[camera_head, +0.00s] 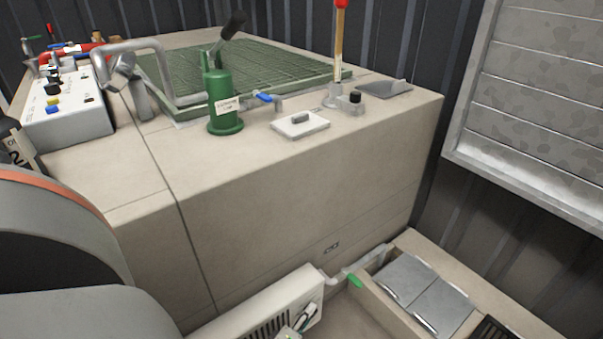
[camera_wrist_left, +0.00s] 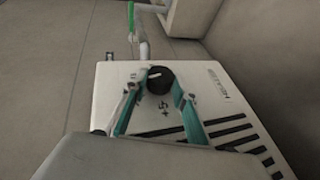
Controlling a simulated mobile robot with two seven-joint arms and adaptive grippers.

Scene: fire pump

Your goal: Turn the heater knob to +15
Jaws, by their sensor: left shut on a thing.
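The heater (camera_head: 275,297) is a white box with dark vent slots at the bottom of the head view, low against the beige cabinet. In the left wrist view its white top (camera_wrist_left: 205,75) carries a round black heater knob (camera_wrist_left: 160,80) with a pale pointer mark. A printed scale shows beside the knob; I cannot read the setting surely. My left gripper (camera_wrist_left: 156,88) has its two teal-lined fingers on either side of the knob, shut on it. In the head view this gripper (camera_head: 297,325) shows only partly at the bottom edge, and the knob is hidden there. My right gripper is out of view.
A pipe with a green-handled valve (camera_head: 354,281) stands close beside the heater. A beige bin with grey lids (camera_head: 428,294) is at the lower right. The cabinet top (camera_head: 215,165) holds a green hand pump (camera_head: 222,105), a control box (camera_head: 68,117) and small switches.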

